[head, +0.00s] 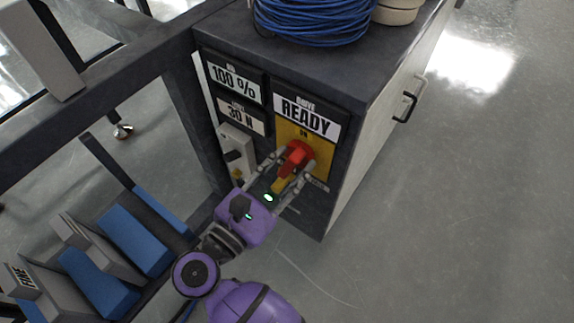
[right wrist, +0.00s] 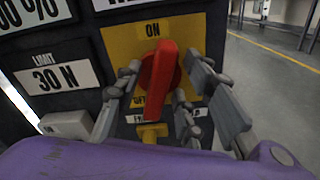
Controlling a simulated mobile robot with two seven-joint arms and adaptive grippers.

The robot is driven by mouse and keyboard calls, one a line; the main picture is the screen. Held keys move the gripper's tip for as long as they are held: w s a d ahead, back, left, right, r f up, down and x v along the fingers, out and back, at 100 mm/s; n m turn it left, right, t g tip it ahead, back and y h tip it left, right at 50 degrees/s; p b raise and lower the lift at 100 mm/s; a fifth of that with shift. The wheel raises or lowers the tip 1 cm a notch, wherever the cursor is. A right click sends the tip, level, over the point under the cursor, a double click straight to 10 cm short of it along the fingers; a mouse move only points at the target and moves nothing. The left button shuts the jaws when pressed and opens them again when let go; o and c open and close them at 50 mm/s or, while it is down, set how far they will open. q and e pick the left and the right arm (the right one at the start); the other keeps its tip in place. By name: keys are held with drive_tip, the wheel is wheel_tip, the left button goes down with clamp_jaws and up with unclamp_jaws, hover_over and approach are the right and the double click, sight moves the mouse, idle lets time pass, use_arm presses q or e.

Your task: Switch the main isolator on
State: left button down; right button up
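The main isolator is a red rotary handle (head: 297,155) on a yellow plate (head: 285,131) on the front of a dark cabinet. In the right wrist view the red handle (right wrist: 160,80) stands nearly upright, its upper end near the word ON and its lower end leaning slightly left. An OFF label shows partly at its lower left. My right gripper (head: 291,164) is at the handle, with fingers on both sides of it. In the right wrist view the fingers (right wrist: 158,88) are apart, with gaps beside the handle; firm contact does not show. My left gripper is out of view.
Above the handle a display (head: 306,115) reads READY. Left of it are 100 % and 30 N displays (head: 240,117) and a pale switch box (head: 236,150). Blue cable (head: 312,22) lies on the cabinet top. The floor at right is clear.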

drive_tip(key=shift+c, duration=0.4)
clamp_jaws()
drive_tip(key=shift+f+n+b, duration=0.15)
drive_tip(key=shift+n+b, duration=0.2)
drive_tip(key=shift+n, duration=0.35)
drive_tip(key=shift+a+n+p, duration=0.1)
drive_tip(key=shift+n+p, duration=0.3)
drive_tip(key=shift+n, duration=1)
drive_tip(key=shift+o, duration=0.4)
unclamp_jaws()
drive_tip(key=shift+r, duration=0.2)
drive_tip(key=v, duration=1.2)
